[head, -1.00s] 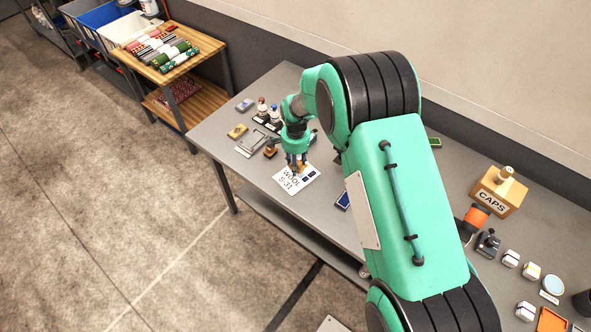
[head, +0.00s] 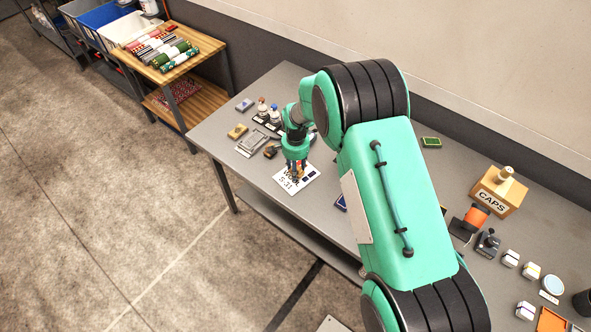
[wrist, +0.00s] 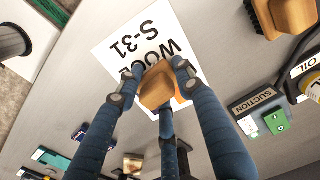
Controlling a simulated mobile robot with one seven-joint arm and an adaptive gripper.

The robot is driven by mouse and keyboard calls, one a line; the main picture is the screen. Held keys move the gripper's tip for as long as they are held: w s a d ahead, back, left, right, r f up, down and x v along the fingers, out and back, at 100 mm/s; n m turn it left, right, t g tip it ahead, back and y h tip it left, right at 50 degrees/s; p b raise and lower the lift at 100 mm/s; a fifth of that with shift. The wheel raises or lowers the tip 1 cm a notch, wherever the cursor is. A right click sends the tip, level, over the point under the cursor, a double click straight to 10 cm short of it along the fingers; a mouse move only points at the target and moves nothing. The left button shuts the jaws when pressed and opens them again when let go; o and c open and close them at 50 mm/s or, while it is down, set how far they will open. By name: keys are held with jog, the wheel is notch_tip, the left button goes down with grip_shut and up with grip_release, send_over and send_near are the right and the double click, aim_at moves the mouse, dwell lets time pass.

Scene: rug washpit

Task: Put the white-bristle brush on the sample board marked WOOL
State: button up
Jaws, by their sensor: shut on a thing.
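The white sample board marked WOOL S-31 (head: 291,187) lies flat on the grey bench; it also shows in the wrist view (wrist: 113,52). My gripper (head: 296,169) is over the board, pointing down. In the wrist view my gripper (wrist: 157,82) has its blue fingers shut around a wooden brush block (wrist: 156,88), which covers part of the word WOOL. The bristles are hidden under the block, so their colour does not show. I cannot tell whether the brush touches the board.
Another wooden brush (wrist: 293,14) lies beside the board. SUCTION (wrist: 256,98) and OIL labels stand near bottles and small items on the bench. A CAPS box (head: 497,192) sits farther right. Bare bench (head: 258,180) lies left of the board.

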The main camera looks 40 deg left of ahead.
jog(key=shift+f, duration=0.15)
jog(key=o, duration=1.2)
jog(key=shift+c, duration=0.2)
notch_tip(320, 180, up, 12)
jog(key=shift+r, duration=0.2)
dwell(0.5)
